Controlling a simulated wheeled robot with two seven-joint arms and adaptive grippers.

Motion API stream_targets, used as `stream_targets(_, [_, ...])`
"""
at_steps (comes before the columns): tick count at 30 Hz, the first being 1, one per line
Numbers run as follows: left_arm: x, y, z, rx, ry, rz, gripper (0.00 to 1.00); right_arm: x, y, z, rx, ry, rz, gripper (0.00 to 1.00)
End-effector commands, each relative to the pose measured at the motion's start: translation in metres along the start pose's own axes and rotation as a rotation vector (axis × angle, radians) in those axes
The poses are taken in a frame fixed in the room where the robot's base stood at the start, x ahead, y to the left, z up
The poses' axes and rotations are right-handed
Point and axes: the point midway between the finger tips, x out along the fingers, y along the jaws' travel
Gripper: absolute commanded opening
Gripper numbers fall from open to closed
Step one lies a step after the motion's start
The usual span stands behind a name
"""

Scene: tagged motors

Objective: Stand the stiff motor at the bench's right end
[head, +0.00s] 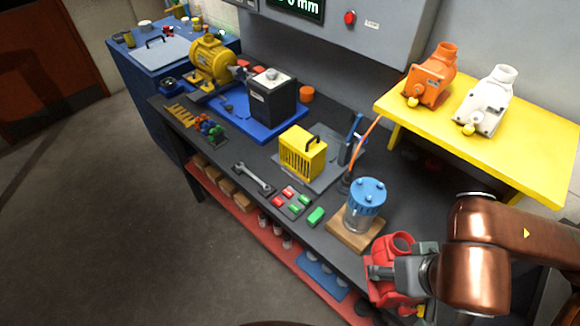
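A red motor (396,242) with a round open neck is at the near right of the head view, by the bench's front edge. My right gripper (385,270) has its grey fingers closed against the red motor's body. I cannot tell whether the motor touches the bench (232,158). A small yellow and green piece shows below it. An orange motor (430,78) and a white motor (488,98) stand on a yellow shelf (548,140) at the back right, each with a round yellow tag. Which motor is stiff is not shown. My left gripper is out of view.
A blue-topped cylinder (366,196) on a wooden block stands left of the red motor. A yellow box (302,152), colored buttons (288,200) and a wrench (253,178) lie farther left. My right arm covers much of the bench's right end.

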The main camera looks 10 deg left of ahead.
Motion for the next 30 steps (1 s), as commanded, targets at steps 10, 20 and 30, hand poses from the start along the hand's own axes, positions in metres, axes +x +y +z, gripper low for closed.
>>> stream_targets(10, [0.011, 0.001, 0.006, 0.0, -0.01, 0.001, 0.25, 0.002, -0.001, 0.007, -0.013, 0.007, -0.007, 0.03])
stream_targets(20, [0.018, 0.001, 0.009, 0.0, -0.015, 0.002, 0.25, 0.018, 0.023, 0.004, -0.006, 0.003, -0.004, 0.03])
stream_targets(30, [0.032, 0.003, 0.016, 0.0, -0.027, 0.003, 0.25, 0.049, 0.074, -0.006, -0.006, 0.002, -0.005, 0.03])
